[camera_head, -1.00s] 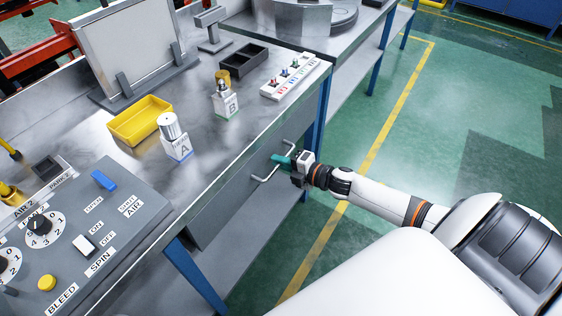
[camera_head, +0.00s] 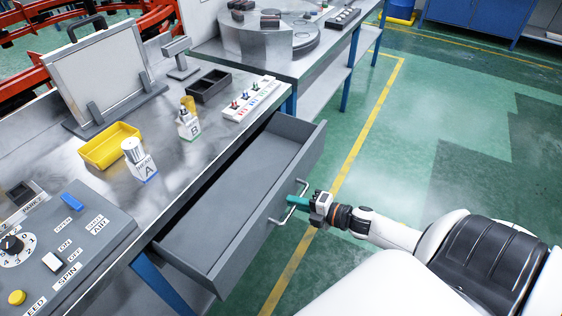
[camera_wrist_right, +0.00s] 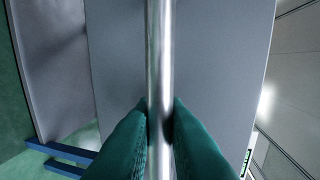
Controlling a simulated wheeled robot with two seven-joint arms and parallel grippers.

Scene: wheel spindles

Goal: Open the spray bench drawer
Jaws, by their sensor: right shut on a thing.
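The grey spray bench drawer (camera_head: 222,215) is pulled well out from under the metal bench top, and its inside looks empty. Its silver bar handle (camera_head: 287,213) is on the front panel. My right gripper (camera_head: 301,201) is shut on the handle, with its teal fingers on both sides of the bar. In the right wrist view the handle bar (camera_wrist_right: 160,70) runs upright between the two teal fingertips (camera_wrist_right: 160,125), with the drawer's grey front (camera_wrist_right: 215,70) behind it. My left gripper is not in view.
On the bench top (camera_head: 188,152) stand a yellow tray (camera_head: 108,147), bottle A (camera_head: 140,162), bottle B (camera_head: 188,124), a black tray (camera_head: 208,86) and a white strip of colored pieces (camera_head: 250,99). A control panel (camera_head: 65,245) is at lower left. Green floor (camera_head: 440,130) is clear at right.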

